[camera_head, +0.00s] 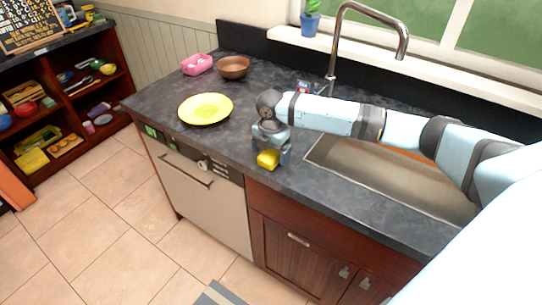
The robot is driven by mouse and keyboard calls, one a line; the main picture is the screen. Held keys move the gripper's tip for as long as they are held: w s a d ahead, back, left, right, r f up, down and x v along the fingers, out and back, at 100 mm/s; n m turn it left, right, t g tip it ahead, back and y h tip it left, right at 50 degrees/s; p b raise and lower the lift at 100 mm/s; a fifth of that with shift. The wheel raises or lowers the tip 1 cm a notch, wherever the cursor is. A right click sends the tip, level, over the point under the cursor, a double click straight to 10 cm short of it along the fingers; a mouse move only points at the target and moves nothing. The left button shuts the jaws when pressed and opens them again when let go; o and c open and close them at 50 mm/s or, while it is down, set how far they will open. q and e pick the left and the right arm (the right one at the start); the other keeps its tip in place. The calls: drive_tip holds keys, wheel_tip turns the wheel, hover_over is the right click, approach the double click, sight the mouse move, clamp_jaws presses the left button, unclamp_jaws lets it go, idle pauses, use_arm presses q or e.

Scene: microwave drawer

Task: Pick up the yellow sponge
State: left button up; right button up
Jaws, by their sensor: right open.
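The yellow sponge (268,159) lies on the dark grey counter near its front edge, left of the sink. My right gripper (270,152) is directly over the sponge, pointing down, with its fingers around or close beside it. The right gripper is open. Its fingertips are small in the picture, so I cannot tell whether they touch the sponge. My right arm reaches in from the right across the sink. My left gripper is not in view.
On the counter (150,103) are a yellow plate (205,108), a brown bowl (234,67) and a pink container (197,64). A tall faucet (338,50) stands behind the sink (345,165). A dishwasher (205,197) is below the counter. Shelves (60,100) stand at left.

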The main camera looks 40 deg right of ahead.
sight(271, 152)
drive_tip(key=shift+f, duration=0.75)
drive_tip(key=c, duration=1)
drive_tip(key=shift+r, duration=0.2)
wheel_tip(271, 152, up, 20)
drive_tip(key=shift+f, duration=0.15)
